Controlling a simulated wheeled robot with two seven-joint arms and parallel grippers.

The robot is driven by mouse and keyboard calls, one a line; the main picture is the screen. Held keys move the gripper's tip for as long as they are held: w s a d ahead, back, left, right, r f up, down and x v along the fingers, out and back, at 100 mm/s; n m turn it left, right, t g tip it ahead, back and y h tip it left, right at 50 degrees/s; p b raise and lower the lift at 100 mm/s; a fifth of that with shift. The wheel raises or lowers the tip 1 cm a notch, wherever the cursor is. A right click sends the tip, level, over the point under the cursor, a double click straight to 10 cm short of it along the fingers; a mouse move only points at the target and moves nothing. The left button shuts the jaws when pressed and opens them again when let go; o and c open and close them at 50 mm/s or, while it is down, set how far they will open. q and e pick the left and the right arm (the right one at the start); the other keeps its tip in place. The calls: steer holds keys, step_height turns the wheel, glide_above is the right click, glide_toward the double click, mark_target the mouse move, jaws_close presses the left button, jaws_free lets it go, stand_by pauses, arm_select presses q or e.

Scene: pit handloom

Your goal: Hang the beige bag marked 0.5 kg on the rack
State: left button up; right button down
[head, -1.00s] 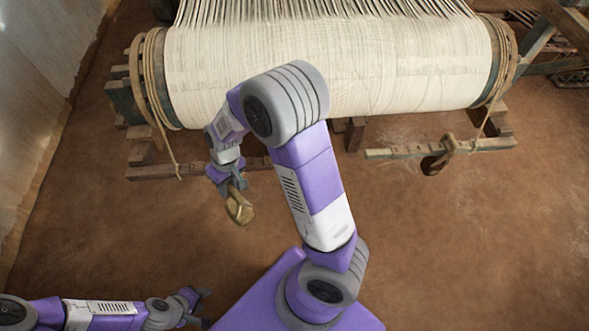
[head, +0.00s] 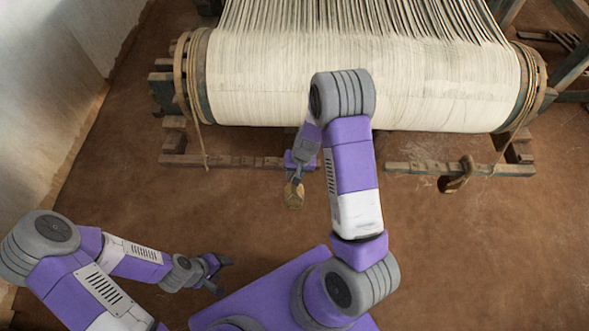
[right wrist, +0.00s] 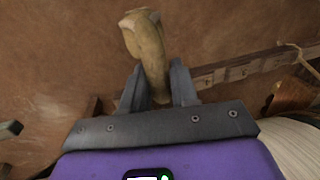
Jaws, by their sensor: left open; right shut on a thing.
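My right gripper (head: 296,172) is shut on a small beige-brown bag (head: 294,197), held in front of the loom. In the right wrist view the bag (right wrist: 147,45) sticks out from between the two fingers (right wrist: 158,88). No weight mark can be read on it. A low notched wooden rail, seemingly the rack, runs before the loom in a left part (head: 225,161) and a right part (head: 415,168). The rail also shows in the right wrist view (right wrist: 240,70). My right arm hides its middle. My left gripper (head: 221,273) is open and empty at lower left.
A brownish object (head: 456,181) is at the right part of the rail. The loom's big cloth roll (head: 440,90) lies behind the rail. Cords (head: 199,140) hang at its ends. A pale wall (head: 45,110) stands at the left. The brown floor (head: 480,260) is clear at the right.

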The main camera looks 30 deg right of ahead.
mark_target(294, 187)
steer(key=shift+s+a+f+b, duration=0.1)
steer(key=shift+s+a+b, duration=0.15)
steer(key=shift+s+a, duration=0.35)
steer(key=shift+s+a+r+b, duration=0.1)
steer(key=shift+s+a+b, duration=0.15)
steer(key=shift+s, duration=0.6)
steer(key=shift+s+a+f+b, duration=0.1)
steer(key=shift+s+a+b, duration=0.15)
steer(key=shift+s+a, duration=0.35)
steer(key=s+a+r+p, duration=0.1)
steer(key=s+a, duration=0.3)
steer(key=s, duration=0.4)
steer(key=shift+s+a+p, duration=0.35)
steer(key=shift+a+p, duration=0.05)
steer(key=shift+p, duration=0.2)
